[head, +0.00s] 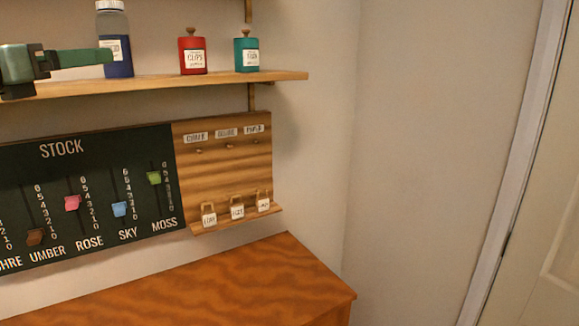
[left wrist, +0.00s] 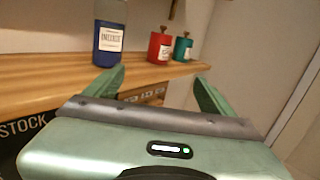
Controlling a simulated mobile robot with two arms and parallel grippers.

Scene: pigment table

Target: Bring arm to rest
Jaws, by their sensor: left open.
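My left gripper (head: 100,57) comes in from the left edge in the head view, level with the upper shelf (head: 210,81). Its fingertips overlap the clear bottle of blue pigment (head: 118,70) in the picture; I cannot tell whether they touch it. In the left wrist view the green fingers of this gripper (left wrist: 160,76) are spread apart, with nothing held between them. The blue bottle (left wrist: 108,35) stands upright beyond the left finger. My right gripper is not in view.
A red canister (head: 192,55) and a teal canister (head: 246,55) stand on the shelf. Below hang the STOCK board (head: 85,160) with coloured sliders and a wooden tag board (head: 225,165). A wooden cabinet top (head: 230,285) is clear. The wall at right is bare beside a door (head: 545,230).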

